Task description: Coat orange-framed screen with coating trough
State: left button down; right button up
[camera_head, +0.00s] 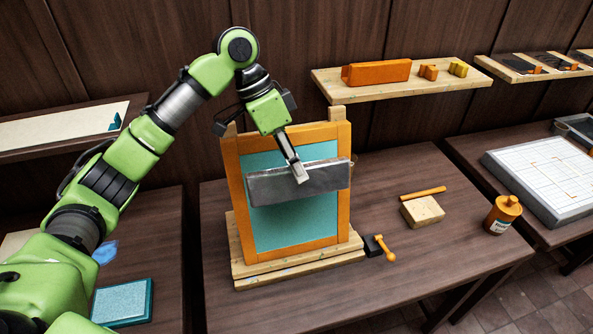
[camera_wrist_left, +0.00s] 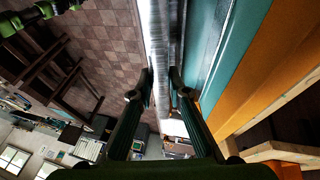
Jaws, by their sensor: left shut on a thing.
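The orange-framed screen (camera_head: 265,228) with teal mesh stands upright in a wooden stand (camera_head: 300,268) on the middle table. The grey metal coating trough (camera_head: 325,180) lies across the front of the mesh, a little above its middle. My left gripper (camera_head: 300,174) is shut on the trough near its middle. In the left wrist view the trough (camera_wrist_left: 158,40) runs between the fingers, with the teal mesh (camera_wrist_left: 206,40) and orange frame (camera_wrist_left: 265,60) close on the right. I cannot tell whether the trough's edge touches the mesh. My right gripper is not in view.
A black clamp with orange handle (camera_head: 380,248) sits by the stand's right foot. A wooden block (camera_head: 422,210) with an orange rod and an orange bottle (camera_head: 503,214) are further right. A wall shelf (camera_head: 400,86) is behind. The table's front right is clear.

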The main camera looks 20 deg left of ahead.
pick_arm(q)
jog(key=shift+r, duration=0.1)
jog(key=s+d, duration=0.2)
jog(key=s, duration=0.1)
jog(key=shift+r, duration=0.4)
dwell(0.4)
